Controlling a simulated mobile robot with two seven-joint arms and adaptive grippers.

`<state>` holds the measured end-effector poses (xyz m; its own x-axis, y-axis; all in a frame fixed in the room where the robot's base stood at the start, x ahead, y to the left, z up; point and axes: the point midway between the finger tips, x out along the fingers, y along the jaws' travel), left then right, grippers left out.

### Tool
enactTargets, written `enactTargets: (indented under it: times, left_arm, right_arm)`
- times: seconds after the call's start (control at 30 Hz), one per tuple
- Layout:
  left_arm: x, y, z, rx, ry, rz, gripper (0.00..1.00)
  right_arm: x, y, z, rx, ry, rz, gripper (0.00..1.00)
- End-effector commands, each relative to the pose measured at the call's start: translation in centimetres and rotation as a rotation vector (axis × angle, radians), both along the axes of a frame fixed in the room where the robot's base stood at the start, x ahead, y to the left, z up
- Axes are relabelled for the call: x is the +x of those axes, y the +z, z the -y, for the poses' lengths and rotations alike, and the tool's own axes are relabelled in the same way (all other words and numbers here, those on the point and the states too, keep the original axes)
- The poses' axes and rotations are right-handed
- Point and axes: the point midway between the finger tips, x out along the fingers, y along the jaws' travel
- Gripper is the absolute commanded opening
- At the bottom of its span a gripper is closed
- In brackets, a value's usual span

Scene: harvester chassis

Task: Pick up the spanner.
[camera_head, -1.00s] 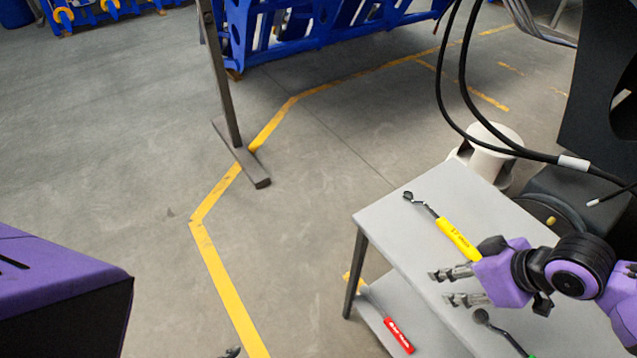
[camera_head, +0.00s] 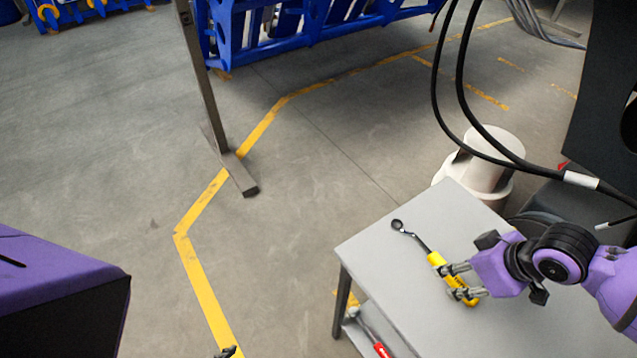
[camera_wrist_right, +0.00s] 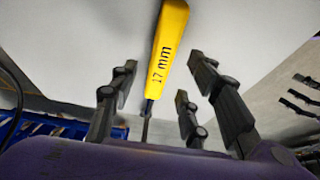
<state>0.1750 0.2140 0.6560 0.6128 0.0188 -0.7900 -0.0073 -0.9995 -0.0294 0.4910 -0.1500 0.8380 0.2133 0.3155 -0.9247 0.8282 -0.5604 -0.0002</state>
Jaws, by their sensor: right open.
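The spanner (camera_head: 452,279) lies on the grey table top, with a dark round head at its far left end and a yellow handle. Its handle, marked 17 mm, shows large in the right wrist view (camera_wrist_right: 166,50). My right gripper (camera_head: 453,282) is open, its fingers over the handle. In the right wrist view (camera_wrist_right: 160,82) the handle runs between the open fingers; I cannot tell whether they touch it. At the bottom edge of the head view a small dark tip shows, apparently my left gripper (camera_head: 229,352); its state is not visible.
The grey table (camera_head: 395,275) has a lower shelf with a red-handled tool (camera_head: 381,349). Black cables (camera_head: 462,100) hang at the right, near a white cylinder (camera_head: 488,160). A metal post (camera_head: 205,90) stands on the floor. The table top left of the spanner is clear.

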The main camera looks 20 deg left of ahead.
Motion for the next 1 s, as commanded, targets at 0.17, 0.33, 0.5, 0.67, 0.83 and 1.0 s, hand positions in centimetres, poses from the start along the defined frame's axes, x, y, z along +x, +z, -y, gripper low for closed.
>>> enactTargets:
  times: [0.17,0.33,0.5,0.67,0.83,1.0]
  left_arm:
    - [0.6,0.3,0.1,0.0,-0.002,0.012,0.72]
    - [0.7,0.4,0.1,0.0,-0.002,0.015,0.72]
    - [0.7,0.4,0.1,0.0,-0.002,0.016,0.72]
    - [0.8,0.5,0.1,0.0,-0.002,0.018,0.72]
    - [0.9,0.7,0.1,0.0,-0.002,0.019,0.72]
    - [0.8,0.5,0.1,-0.001,-0.002,0.016,0.72]
  right_arm:
    - [0.4,-1.4,-0.6,0.002,0.001,0.003,0.43]
    - [0.4,-1.4,-0.6,0.002,0.001,0.003,0.43]
    - [0.4,-1.4,-0.6,0.002,0.001,0.003,0.43]
    - [0.4,-1.5,-0.6,0.002,0.001,0.003,0.43]
    - [0.4,-1.6,-0.6,0.001,-0.001,0.003,0.43]
    - [0.4,-1.7,-0.6,0.001,0.0,0.004,0.22]
